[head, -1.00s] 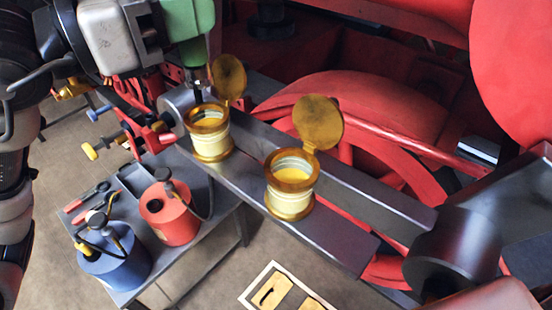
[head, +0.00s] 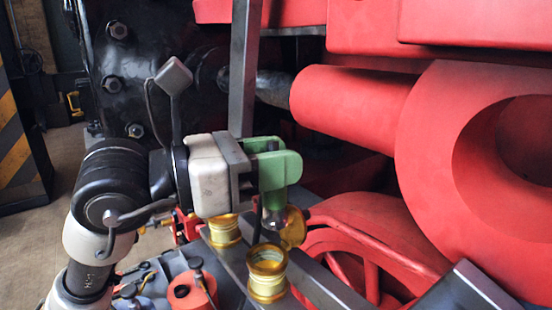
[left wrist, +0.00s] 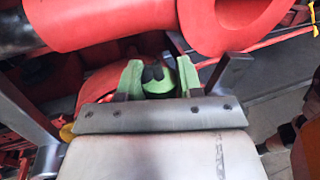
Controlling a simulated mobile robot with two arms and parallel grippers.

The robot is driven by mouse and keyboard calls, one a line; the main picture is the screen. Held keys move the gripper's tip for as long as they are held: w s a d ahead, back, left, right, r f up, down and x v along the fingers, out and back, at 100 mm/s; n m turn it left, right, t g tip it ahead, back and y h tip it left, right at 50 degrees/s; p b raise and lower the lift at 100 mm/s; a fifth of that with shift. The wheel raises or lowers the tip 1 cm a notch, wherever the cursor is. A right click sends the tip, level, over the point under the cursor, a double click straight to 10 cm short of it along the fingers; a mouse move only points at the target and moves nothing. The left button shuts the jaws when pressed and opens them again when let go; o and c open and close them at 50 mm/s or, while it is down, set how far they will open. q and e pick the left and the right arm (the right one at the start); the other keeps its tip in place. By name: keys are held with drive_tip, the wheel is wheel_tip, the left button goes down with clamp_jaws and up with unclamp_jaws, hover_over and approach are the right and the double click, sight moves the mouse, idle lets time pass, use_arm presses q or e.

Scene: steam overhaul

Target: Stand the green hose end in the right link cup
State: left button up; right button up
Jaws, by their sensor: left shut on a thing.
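My left gripper (head: 277,168), with green fingers, is shut on the green hose end (left wrist: 160,80), which shows between the fingers in the left wrist view with black on it. In the head view, a grey tip points down below the fingers, apparently just above the right link cup (head: 267,286). This cup is brass and pale yellow, with its round lid (head: 296,228) open behind the tip. The left link cup (head: 224,236) stands farther back, partly hidden by the gripper. I cannot tell the exact gap between tip and cup. My right gripper is not in view.
A red can (head: 190,292) is at the lower left beside the cups. A red wheel (head: 365,225) is behind them, and a large red cylinder (head: 350,105) is above right. An upright grey bar (head: 243,70) is behind the gripper.

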sight(265, 215)
use_arm(q)
drive_tip(key=shift+w+a+f, duration=0.15)
drive_tip(key=shift+w+f, duration=0.05)
drive_tip(key=shift+f, duration=0.05)
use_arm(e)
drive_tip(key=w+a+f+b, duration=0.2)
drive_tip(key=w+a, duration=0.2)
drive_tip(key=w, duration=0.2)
use_arm(q)
drive_tip(key=f, duration=0.3)
drive_tip(key=w+f+b, duration=0.1)
drive_tip(key=shift+a+f, duration=0.35)
drive_tip(key=shift+a, duration=0.05)
drive_tip(key=shift+f+b, duration=1.5)
drive_tip(key=shift+f, duration=0.05)
drive_tip(key=shift+f+b, duration=0.95)
drive_tip(key=shift+f, duration=0.05)
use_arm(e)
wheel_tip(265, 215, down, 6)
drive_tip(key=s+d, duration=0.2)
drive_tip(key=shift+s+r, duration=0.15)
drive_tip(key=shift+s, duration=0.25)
